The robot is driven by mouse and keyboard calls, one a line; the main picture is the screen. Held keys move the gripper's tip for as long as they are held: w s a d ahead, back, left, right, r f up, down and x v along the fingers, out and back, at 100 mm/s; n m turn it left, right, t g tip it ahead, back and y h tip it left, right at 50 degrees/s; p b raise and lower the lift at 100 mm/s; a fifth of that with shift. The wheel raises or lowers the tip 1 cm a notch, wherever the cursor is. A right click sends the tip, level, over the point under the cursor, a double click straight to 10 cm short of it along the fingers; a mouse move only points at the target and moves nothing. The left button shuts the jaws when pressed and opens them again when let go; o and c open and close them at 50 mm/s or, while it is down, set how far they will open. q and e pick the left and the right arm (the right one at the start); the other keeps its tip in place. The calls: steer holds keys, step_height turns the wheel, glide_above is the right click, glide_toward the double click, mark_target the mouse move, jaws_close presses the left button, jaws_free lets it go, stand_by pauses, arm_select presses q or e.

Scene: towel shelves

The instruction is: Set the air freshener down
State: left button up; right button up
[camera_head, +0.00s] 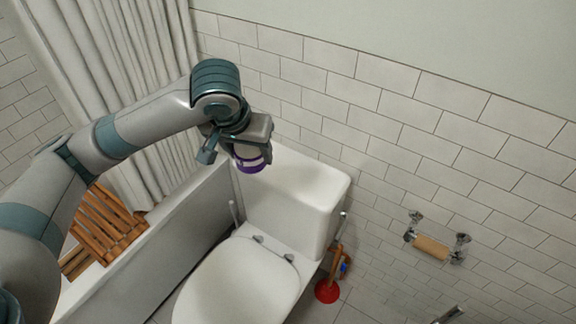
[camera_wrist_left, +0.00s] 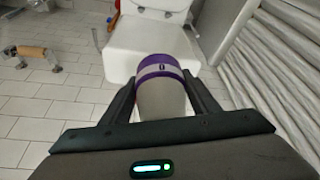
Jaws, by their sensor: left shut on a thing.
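The air freshener (camera_head: 250,161) is a light cylinder with a purple band and end. My left gripper (camera_head: 247,148) is shut on it and holds it over the left part of the toilet tank (camera_head: 306,196). In the left wrist view the air freshener (camera_wrist_left: 160,92) sits between the two dark fingers of my left gripper (camera_wrist_left: 161,88), and the white tank (camera_wrist_left: 135,45) shows beyond it. I cannot tell how large the gap to the tank top is. My right gripper is not in view.
The toilet lid (camera_head: 240,285) is in front of the tank. A tiled wall rises behind it. A bathtub (camera_head: 165,250) with a wooden rack (camera_head: 105,226) and a curtain (camera_head: 130,80) is at left. A red plunger (camera_head: 327,291) and a paper roll holder (camera_head: 432,247) are at right.

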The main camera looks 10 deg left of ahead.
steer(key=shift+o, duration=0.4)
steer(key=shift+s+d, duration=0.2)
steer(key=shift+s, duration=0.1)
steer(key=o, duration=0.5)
arm_select(q)
steer(key=w+d+r, duration=0.1)
steer(key=w+d, duration=0.2)
steer(key=w, duration=0.5)
steer(key=w+d+r, duration=0.1)
steer(key=w+d, duration=0.3)
steer(key=w, duration=0.5)
steer(key=w+d+f+m, duration=0.1)
steer(key=f, duration=0.5)
steer(key=w+d+f, duration=0.1)
steer(key=w+f, duration=0.1)
steer(key=f, duration=0.5)
steer(key=shift+w+d+m+h, duration=0.15)
steer(key=shift+w+m+h, duration=0.15)
steer(key=shift+m, duration=0.1)
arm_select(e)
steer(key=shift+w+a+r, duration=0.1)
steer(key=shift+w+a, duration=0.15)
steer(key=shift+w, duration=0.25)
